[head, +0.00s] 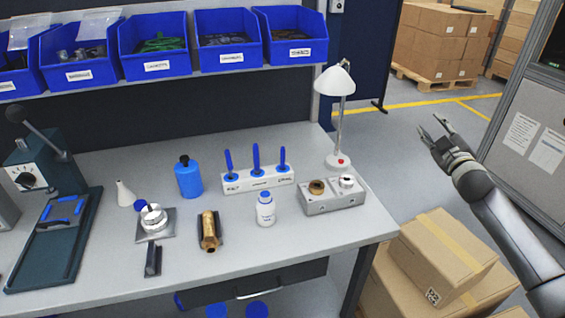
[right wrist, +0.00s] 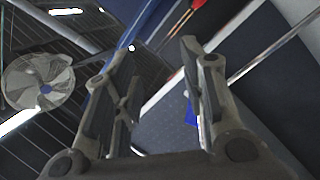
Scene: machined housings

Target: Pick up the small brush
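No brush can be made out with certainty. A white rack (head: 262,181) on the workbench holds three upright blue-handled tools: a left one (head: 229,161), a middle one (head: 256,158) and a right one (head: 282,157). Their lower ends are hidden in the rack, and its labels are too small to read. A small dark item (head: 152,262) lies near the bench's front edge; I cannot tell what it is. My right gripper (head: 432,128) is raised beyond the bench's right side, away from the tools. In the right wrist view it (right wrist: 158,85) is open and empty. My left gripper is not in view.
The workbench (head: 110,275) also carries a blue bottle (head: 188,180), white bottle (head: 265,212), brass part (head: 209,232), metal block (head: 330,203), lamp (head: 337,110) and lever press (head: 45,165). Blue bins (head: 153,60) hang above. Cardboard boxes (head: 435,255) stand below my right arm.

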